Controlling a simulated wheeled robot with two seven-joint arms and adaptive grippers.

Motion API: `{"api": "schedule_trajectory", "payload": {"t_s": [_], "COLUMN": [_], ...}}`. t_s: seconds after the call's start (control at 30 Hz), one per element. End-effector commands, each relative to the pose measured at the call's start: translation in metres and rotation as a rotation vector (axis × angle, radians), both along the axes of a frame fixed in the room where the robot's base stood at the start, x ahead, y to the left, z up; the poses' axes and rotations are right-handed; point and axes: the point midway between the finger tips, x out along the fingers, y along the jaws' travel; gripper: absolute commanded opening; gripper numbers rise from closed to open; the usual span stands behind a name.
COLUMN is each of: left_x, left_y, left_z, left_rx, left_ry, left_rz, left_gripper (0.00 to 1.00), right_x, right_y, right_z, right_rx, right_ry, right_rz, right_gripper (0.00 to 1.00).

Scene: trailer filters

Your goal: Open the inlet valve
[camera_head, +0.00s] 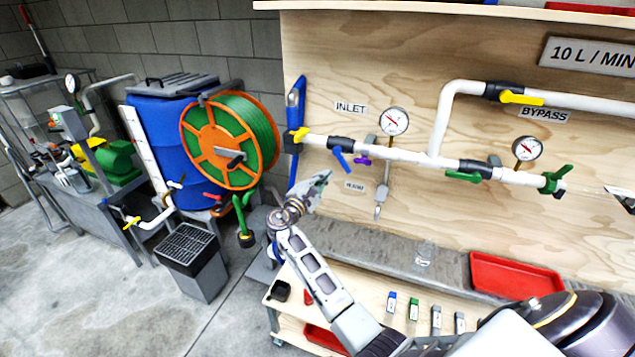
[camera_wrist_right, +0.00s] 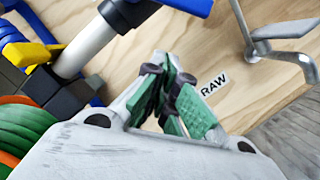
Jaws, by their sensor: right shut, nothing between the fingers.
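The INLET label (camera_head: 351,107) is on the plywood panel above the white pipe. Under it, a dark valve body (camera_head: 341,143) sits on the pipe, with a blue lever (camera_head: 342,162) slanting down across the pipe line. Blue also shows at the top of the right wrist view (camera_wrist_right: 188,5). A yellow handle (camera_head: 300,133) is at the pipe's left end; it also shows in the right wrist view (camera_wrist_right: 30,51). My right gripper (camera_head: 325,178) is shut and empty, below the pipe and left of the blue lever, apart from it. My left gripper is not seen.
A purple handle (camera_head: 363,161), gauge (camera_head: 394,121) and sample tap (camera_head: 381,198) are right of the blue lever. The RAW label (camera_wrist_right: 214,85) is close to my fingers in the wrist view. A hose reel (camera_head: 215,146) stands left. A red tray (camera_head: 515,275) lies on the bench.

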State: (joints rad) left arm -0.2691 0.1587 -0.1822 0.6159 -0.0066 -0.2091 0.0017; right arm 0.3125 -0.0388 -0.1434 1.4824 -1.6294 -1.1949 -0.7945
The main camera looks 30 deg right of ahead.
Motion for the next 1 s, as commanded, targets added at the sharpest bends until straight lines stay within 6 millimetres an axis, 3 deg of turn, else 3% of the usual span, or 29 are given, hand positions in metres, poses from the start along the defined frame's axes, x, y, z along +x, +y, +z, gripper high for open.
{"api": "schedule_trajectory", "payload": {"t_s": [0.17,0.47,1.0], "left_x": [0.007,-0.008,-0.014], "left_y": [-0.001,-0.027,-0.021], "left_z": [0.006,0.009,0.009], "left_rx": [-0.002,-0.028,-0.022], "left_ry": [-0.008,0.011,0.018], "left_rz": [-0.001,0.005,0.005], "left_gripper": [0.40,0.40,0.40], "right_x": [-0.010,-0.022,-0.024], "right_y": [-0.007,-0.016,-0.019], "right_z": [0.008,0.019,0.021], "right_rx": [0.001,0.000,0.000], "right_ry": [0.000,0.000,0.002], "right_rz": [0.001,0.001,0.001], "right_gripper": [0.00,0.00,0.00]}}
